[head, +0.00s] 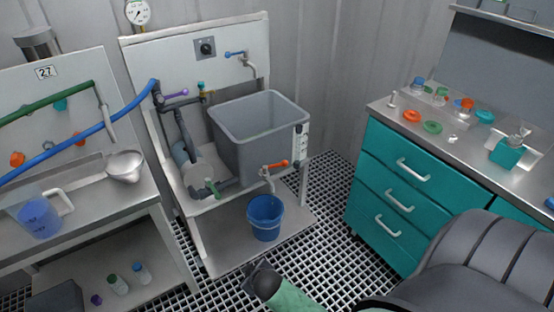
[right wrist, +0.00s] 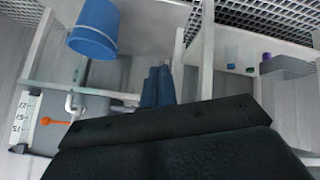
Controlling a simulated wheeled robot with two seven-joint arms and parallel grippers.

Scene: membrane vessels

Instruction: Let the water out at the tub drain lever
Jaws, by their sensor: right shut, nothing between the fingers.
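The grey tub (head: 258,150) stands on a white frame. The drain lever (head: 277,164) is an orange handle at the tub's lower front, lying roughly level, above a pale spout. The lever also shows in the right wrist view (right wrist: 52,122), at the left edge. A blue bucket (head: 265,220) stands below the spout; it is at the upper left of the right wrist view (right wrist: 94,30). My right gripper (head: 258,276) is shut and empty, in front of and below the bucket in the head view, apart from the lever. No water stream shows.
A teal drawer cabinet (head: 390,200) stands right, beside a dark seat (head: 460,265). Grated floor (head: 325,200) is clear between the frame and the cabinet.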

